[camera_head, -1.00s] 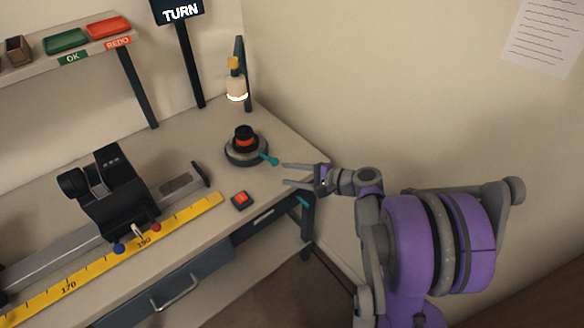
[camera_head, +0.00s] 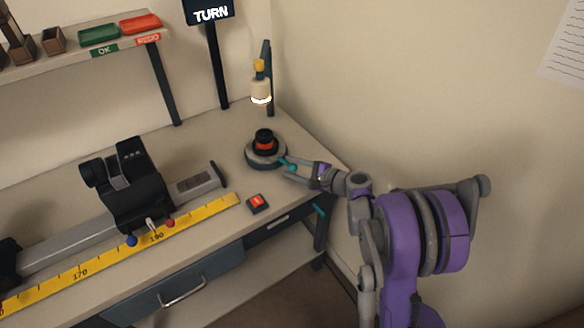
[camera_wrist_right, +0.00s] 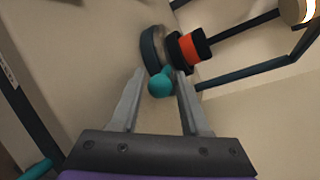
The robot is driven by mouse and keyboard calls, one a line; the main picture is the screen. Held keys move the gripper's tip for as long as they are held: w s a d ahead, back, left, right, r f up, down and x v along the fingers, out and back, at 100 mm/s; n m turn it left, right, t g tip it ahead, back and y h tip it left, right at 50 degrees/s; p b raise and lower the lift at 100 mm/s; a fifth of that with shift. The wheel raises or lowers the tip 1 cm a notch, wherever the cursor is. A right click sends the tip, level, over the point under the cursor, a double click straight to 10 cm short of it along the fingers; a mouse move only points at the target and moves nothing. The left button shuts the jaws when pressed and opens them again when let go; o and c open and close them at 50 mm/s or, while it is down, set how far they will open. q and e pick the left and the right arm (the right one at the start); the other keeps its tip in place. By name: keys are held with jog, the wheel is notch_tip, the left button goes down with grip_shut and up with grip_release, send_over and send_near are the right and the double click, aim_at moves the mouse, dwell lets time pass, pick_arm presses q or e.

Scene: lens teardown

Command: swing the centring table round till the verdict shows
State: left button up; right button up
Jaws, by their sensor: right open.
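The centring table (camera_head: 262,159) is a round grey turntable near the bench's right edge. A black lens with an orange band (camera_head: 264,141) stands upright on it. A teal knob (camera_head: 287,163) sticks out from its rim toward my right gripper. My right gripper (camera_head: 287,169) is open with its fingertips at the knob. In the right wrist view, the knob (camera_wrist_right: 160,84) lies between the two open fingers (camera_wrist_right: 158,92); I cannot tell whether either finger touches it. The sign (camera_head: 210,13) behind the bench reads TURN. My left gripper is not in view.
A lamp on a post (camera_head: 261,90) stands behind the table. A red button box (camera_head: 258,203) sits in front of it. A black device on a rail (camera_head: 134,190) and a yellow ruler (camera_head: 190,222) lie to the left. Green OK (camera_head: 99,35) and red REDO (camera_head: 140,24) trays sit on the shelf.

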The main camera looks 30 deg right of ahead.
grip_shut()
dwell(0.3)
dwell(1.2)
